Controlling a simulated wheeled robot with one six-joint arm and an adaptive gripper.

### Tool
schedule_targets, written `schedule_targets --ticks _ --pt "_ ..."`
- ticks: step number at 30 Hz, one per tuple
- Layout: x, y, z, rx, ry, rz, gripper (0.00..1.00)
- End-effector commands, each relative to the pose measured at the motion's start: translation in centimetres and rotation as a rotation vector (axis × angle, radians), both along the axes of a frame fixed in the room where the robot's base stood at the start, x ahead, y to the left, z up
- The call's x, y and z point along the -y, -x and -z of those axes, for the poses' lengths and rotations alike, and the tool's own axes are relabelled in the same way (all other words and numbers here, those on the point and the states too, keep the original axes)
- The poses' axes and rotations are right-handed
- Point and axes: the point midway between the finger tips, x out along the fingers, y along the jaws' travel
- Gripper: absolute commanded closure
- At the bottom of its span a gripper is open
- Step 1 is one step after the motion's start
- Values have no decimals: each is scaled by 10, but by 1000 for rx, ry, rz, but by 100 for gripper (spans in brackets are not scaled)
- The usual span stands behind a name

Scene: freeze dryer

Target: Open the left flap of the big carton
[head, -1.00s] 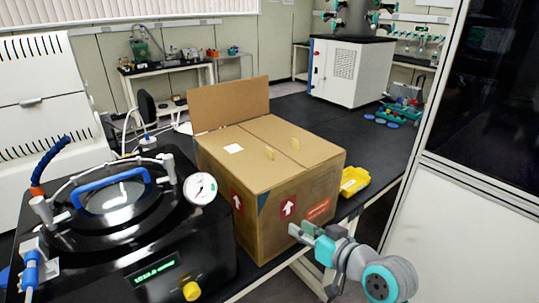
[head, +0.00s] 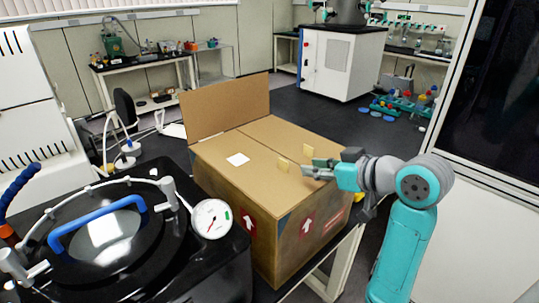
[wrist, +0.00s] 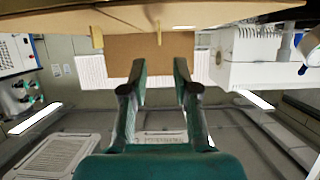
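The big carton (head: 262,222) stands on the dark bench. Its top is covered by two flat flaps that meet at a seam, the left flap (head: 215,172) and the right flap (head: 300,136). Each has a small yellow tab near the seam: the left tab (head: 283,164) and the right tab (head: 308,150). A back flap (head: 228,105) stands up. My gripper (head: 312,168) is level with the carton top at its right front edge, fingers towards the tabs. In the wrist view, which is upside down, my gripper (wrist: 160,68) is open and empty; both tabs show beyond the fingertips.
A black vessel with a blue handle (head: 100,222) and a gauge (head: 211,218) stands close to the carton's left. A white cabinet (head: 335,65) and blue-green racks (head: 400,103) are at the back. A tall glass-fronted unit (head: 490,120) is on the right.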

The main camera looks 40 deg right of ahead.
Motion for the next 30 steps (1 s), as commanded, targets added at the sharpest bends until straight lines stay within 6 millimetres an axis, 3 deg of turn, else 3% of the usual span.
schedule_targets --ticks 7,21,30 --pt "0 -13 5 -3 2 -4 70" --pt "-3 -84 34 -3 2 -2 70" --pt "-3 -99 40 -1 5 0 70"
